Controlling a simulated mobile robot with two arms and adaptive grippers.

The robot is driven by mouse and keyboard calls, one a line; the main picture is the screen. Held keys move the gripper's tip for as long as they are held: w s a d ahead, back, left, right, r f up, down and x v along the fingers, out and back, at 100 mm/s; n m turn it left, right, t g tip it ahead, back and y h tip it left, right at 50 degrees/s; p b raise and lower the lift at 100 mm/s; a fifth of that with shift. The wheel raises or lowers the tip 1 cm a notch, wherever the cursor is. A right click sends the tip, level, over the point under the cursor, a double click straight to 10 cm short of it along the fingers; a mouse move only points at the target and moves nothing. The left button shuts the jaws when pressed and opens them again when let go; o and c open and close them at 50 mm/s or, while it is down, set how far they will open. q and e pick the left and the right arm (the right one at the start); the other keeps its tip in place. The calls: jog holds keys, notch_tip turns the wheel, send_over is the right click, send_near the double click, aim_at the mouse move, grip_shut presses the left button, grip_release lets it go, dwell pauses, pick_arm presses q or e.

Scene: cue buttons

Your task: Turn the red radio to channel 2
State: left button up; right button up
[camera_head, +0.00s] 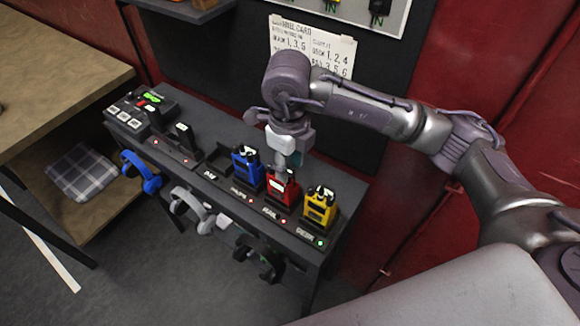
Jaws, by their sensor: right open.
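The red radio (283,193) stands upright in its slot on the dark grey console (215,135), between a blue radio (248,169) and a yellow radio (319,209). My right gripper (287,163) is open and points down just above the top of the red radio. It covers part of the radio's top, so the channel knob and its setting cannot be made out. I cannot tell whether the fingers touch the radio. My left gripper is not in view.
Black radios (186,138) stand further left on the console. Headsets, one blue (141,172), hang along its front edge. A paper channel card (310,45) is on the wall behind. A wooden table (50,70) stands at the left.

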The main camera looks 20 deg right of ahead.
notch_tip(320, 180, down, 2)
jog(key=shift+a+f, duration=0.2)
jog(key=shift+f, duration=0.3)
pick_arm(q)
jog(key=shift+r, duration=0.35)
pick_arm(e)
grip_shut()
